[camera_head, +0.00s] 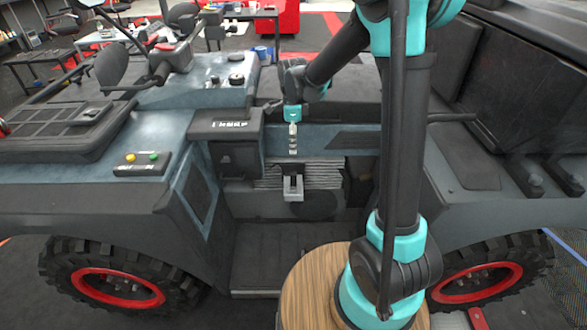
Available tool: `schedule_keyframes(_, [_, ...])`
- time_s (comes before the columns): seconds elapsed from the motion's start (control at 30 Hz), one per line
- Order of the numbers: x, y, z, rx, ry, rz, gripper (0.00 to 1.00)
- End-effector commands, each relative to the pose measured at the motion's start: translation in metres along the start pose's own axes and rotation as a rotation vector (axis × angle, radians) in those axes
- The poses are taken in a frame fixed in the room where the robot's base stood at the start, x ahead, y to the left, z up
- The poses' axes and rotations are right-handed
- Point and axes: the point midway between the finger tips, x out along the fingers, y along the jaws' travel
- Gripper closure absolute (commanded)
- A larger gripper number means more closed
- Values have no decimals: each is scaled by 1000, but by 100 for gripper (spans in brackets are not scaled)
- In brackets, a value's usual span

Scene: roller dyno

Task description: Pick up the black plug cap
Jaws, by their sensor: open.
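My gripper (293,150) hangs pointing down at the end of my arm, in front of the middle of the vehicle. It is seen edge-on and small, and I see nothing held in it. I cannot pick out the black plug cap for certain. It may be too small, hidden, or lost against the dark vehicle parts.
A blue-grey vehicle (170,125) with large red-rimmed wheels (118,287) fills the view. A black box (225,128) stands left of my gripper. A panel with yellow and green buttons (142,164) lies further left. Tables and a red cabinet (277,15) are behind.

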Motion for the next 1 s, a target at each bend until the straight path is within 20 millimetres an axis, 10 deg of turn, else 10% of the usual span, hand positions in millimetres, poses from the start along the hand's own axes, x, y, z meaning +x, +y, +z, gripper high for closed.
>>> schedule_keyframes(0.6, [107,0,0,4,0,-1,53])
schedule_keyframes(1.0, [140,0,0,3,0,0,53])
